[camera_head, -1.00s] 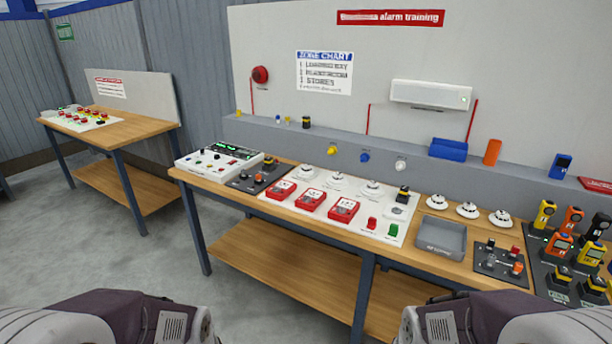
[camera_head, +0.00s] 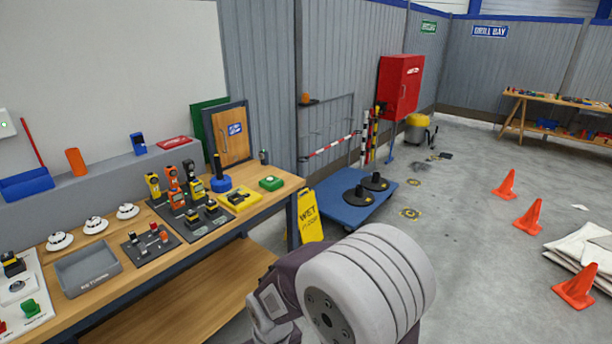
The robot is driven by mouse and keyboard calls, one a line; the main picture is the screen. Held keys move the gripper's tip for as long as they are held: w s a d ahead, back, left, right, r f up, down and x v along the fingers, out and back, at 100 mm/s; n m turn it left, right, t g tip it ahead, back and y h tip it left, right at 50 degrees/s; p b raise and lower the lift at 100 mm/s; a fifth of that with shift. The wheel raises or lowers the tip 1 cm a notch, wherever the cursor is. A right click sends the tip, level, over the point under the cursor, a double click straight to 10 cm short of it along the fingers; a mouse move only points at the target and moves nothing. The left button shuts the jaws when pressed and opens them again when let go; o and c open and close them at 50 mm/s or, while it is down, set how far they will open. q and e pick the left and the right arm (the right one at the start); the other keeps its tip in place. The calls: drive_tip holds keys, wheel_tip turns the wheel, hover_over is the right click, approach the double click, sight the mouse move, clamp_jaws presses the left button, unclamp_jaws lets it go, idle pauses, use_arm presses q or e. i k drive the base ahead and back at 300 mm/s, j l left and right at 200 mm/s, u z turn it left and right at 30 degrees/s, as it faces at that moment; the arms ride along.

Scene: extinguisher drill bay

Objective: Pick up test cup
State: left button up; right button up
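I cannot tell for sure which thing is the test cup. A small dark cylindrical piece (camera_head: 264,157) stands near the far right end of the workbench (camera_head: 255,208). A dark board (camera_head: 150,262) on the bench carries several small pieces, with red and orange ones among them, too small to tell apart. Neither of my grippers is in view; only a thick link of one of my arms shows at bottom centre, apart from the bench.
A grey returns tray (camera_head: 88,274) and white detectors (camera_head: 126,211) are on the bench. A yellow wet-floor sign (camera_head: 310,217) and a blue platform (camera_head: 352,212) stand past its right end.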

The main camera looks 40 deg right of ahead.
sight(219, 184)
drive_tip(key=z, duration=0.7)
